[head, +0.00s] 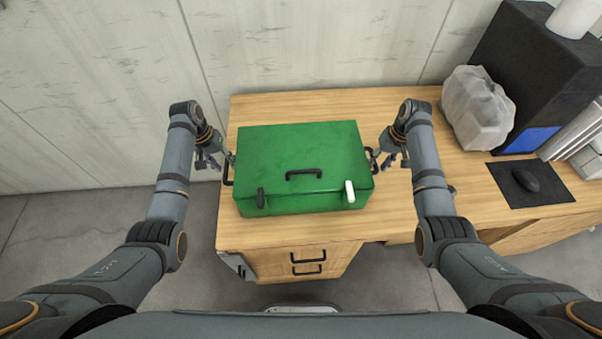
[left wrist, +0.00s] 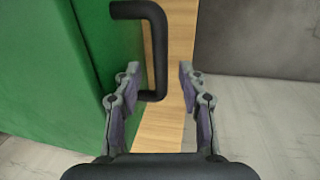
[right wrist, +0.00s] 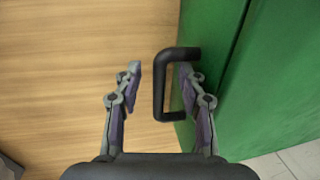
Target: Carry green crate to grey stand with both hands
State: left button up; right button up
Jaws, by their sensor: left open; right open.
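The green crate (head: 302,150) sits closed on the wooden desk, with a black handle on its lid and a black handle on each side. My left gripper (head: 221,158) is open at the crate's left side; in the left wrist view its fingers (left wrist: 158,85) are either side of the left handle's (left wrist: 157,50) lower end, not closed on it. My right gripper (head: 387,155) is open at the right side; in the right wrist view its fingers (right wrist: 160,82) straddle the right handle (right wrist: 160,85), which lies nearer the crate-side finger. No grey stand can be made out.
The wooden desk (head: 400,215) has drawers below. To the right stand a crumpled white bag (head: 476,108), a black box-like unit (head: 535,65), and a mouse (head: 525,181) on a dark mat (head: 545,195). A wall is behind the desk.

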pick_arm(q)
jog(key=shift+w+d+f, duration=0.15)
jog(key=shift+d+f, duration=0.05)
jog(key=shift+f, duration=0.85)
pick_arm(e)
jog(key=shift+w+a+f, duration=0.1)
jog(key=shift+a+f, duration=0.1)
jog(key=shift+f, duration=0.9)
jog(key=shift+r, duration=0.1)
pick_arm(q)
grip_shut()
pick_arm(e)
grip_shut()
